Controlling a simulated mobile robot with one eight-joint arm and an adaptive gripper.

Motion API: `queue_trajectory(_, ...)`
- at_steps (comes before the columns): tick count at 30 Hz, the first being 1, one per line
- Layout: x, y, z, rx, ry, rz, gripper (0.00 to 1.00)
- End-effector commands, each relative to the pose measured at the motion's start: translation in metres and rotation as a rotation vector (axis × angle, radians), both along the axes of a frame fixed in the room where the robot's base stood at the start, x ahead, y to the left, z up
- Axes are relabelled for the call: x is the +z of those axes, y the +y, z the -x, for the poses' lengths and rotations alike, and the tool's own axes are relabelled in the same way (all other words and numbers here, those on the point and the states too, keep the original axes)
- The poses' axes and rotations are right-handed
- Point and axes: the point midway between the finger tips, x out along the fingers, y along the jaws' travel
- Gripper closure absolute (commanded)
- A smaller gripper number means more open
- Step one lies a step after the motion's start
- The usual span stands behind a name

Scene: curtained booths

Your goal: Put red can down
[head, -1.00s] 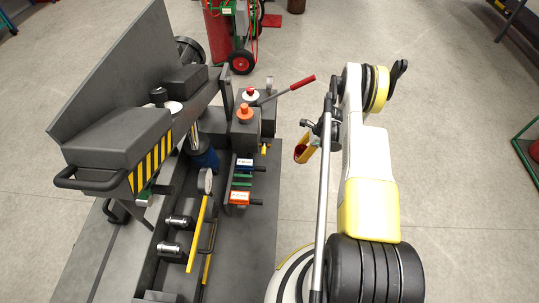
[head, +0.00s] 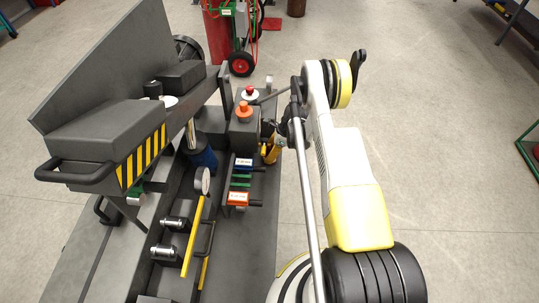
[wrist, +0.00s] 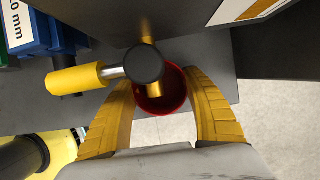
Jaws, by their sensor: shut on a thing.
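The red can (wrist: 177,88) is between the yellow fingers of my gripper (wrist: 160,82) in the wrist view, its rim and dark inside facing the camera. My gripper is shut on it. A black-ended valve-like part with a yellow handle (wrist: 73,80) overlaps the can's upper left in that view; I cannot tell if they touch. In the head view my gripper (head: 270,150) is beside the machine's right side, and the can is hidden. I cannot tell whether the can rests on anything.
The machine's grey base plate (head: 252,262) has bare room along its right side. A dark block with an orange knob (head: 244,108) stands just left of my gripper. Blue and orange labelled blocks (head: 238,198) lie nearer. Open floor (head: 455,190) is at the right.

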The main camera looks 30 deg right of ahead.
Motion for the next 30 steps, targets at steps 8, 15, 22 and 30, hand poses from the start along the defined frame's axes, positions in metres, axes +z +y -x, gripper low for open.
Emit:
queue_trajectory(8, -0.001, 0.000, 0.000, 0.001, 0.000, 0.000, 0.38)
queue_trajectory(15, -0.001, 0.000, 0.000, 0.001, 0.000, 0.000, 0.22)
queue_trajectory(22, 0.009, -0.002, 0.001, 0.000, 0.000, 0.000, 0.22)
queue_trajectory(30, 0.065, -0.020, 0.013, -0.001, 0.000, 0.000, 0.22)
